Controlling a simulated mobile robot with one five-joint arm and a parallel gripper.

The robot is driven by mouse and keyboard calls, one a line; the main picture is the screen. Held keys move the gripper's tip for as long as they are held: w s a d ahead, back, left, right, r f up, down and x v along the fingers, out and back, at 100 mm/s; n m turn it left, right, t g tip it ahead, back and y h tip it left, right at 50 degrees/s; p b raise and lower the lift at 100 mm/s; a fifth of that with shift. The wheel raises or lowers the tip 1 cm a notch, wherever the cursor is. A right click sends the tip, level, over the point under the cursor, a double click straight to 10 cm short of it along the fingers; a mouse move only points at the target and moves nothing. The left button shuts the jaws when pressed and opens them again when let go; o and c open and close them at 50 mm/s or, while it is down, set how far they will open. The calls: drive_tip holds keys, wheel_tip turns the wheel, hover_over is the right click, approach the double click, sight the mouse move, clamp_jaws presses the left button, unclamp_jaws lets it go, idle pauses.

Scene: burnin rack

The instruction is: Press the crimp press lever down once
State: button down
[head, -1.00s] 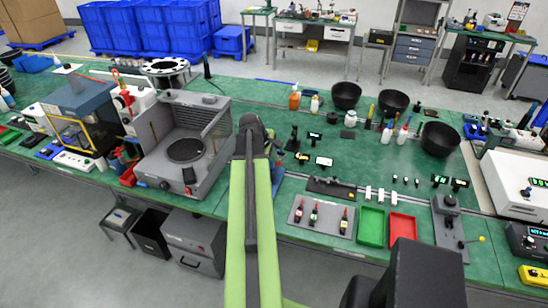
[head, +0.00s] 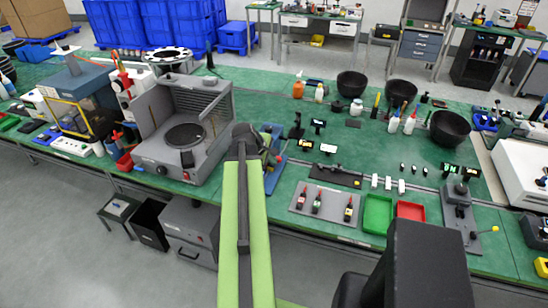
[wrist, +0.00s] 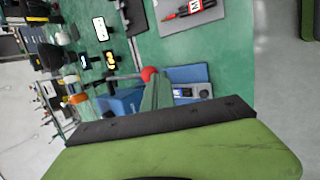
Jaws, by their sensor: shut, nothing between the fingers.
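A blue bench press (head: 274,150) stands on the green bench just right of my arm's end in the head view, which partly hides it. In the wrist view, a blue press base (wrist: 190,74) lies close beyond my gripper, and a grey lever with a red ball knob (wrist: 149,74) reaches across above it. I take this to be the crimp press; its lever looks raised, but its exact angle is unclear. My gripper (wrist: 160,121) shows as a black-edged green shape at the bottom of the wrist view. It is shut and empty, and appears apart from the knob.
A grey mat with several red-and-black tools (head: 325,198) lies right of the press, then a green tray (head: 377,214) and a red tray (head: 410,210). A grey fixture with a yellow-knobbed handle (head: 459,205) stands farther right. A grey open-front machine (head: 165,175) stands close on the left.

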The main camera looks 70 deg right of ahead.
drive_tip(key=f, duration=0.1)
drive_tip(key=f+b, duration=0.1)
drive_tip(key=shift+s+a+f, duration=0.1)
drive_tip(key=shift+s+f, duration=0.1)
drive_tip(key=shift+f, duration=0.15)
drive_tip(key=shift+r, duration=0.15)
drive_tip(key=shift+r+p, duration=0.55)
drive_tip(key=shift+r, duration=0.15)
